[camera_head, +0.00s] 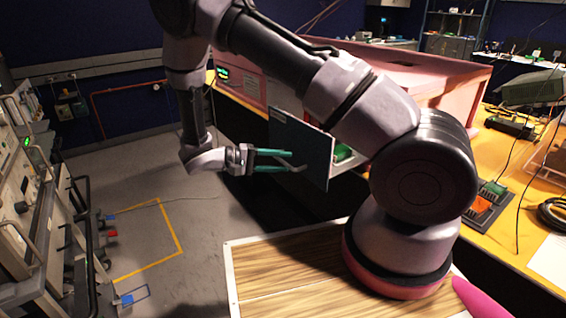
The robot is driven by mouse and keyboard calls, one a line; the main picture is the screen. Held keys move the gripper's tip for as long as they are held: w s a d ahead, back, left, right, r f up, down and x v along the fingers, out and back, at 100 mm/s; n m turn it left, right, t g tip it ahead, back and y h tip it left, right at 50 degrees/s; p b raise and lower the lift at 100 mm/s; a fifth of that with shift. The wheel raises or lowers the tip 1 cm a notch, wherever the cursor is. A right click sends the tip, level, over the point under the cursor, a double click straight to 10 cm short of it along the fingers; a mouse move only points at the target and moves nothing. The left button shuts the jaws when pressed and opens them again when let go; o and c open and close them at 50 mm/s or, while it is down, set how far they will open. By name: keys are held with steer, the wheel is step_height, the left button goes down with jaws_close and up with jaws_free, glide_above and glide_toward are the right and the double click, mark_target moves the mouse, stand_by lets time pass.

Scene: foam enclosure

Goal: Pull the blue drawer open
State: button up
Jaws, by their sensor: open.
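The blue drawer (318,142) shows its dull blue-grey front panel right of my gripper. It stands out from the bench, and green and white contents show behind the panel. A pale bar handle (290,166) sits on the front. My gripper (291,160) has two green fingers pointing right at the panel. The fingers are apart, one above the other, with the handle at or between their tips. I cannot tell whether they touch it.
A yellow-topped bench (518,252) with a pink foam enclosure (425,75) runs along the right. Electronics and cables lie on it. Equipment racks (30,190) stand at left. The grey floor (200,235) between is clear, with yellow tape marks. A wood-patterned surface lies under my arm.

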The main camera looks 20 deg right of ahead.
steer(key=a+r, duration=0.1)
steer(key=a, duration=0.8)
steer(key=shift+w+a+r, duration=0.25)
steer(key=shift+a+r, duration=0.1)
steer(key=shift+r, duration=0.05)
steer(key=s+d+r+m+g+y, duration=0.1)
steer(key=s+d+r+y, duration=0.1)
steer(key=d+r+y, duration=0.55)
steer(key=s+d+r+m+g+y, duration=0.1)
steer(key=d+r+y, duration=0.25)
steer(key=r, duration=0.75)
steer(key=s+d+r+m+t+y, duration=0.1)
steer(key=s+d+r+t+y, duration=0.1)
steer(key=s+r+t, duration=0.3)
steer(key=s+d+r+m+t+y, duration=0.1)
steer(key=s+d+r+t+y, duration=0.2)
steer(key=r, duration=0.6)
steer(key=s+t+y, duration=0.1)
steer(key=s+t, duration=0.1)
steer(key=shift+s+d+m+y, duration=0.2)
steer(key=shift+s+m+y, duration=0.1)
steer(key=shift+y, duration=0.1)
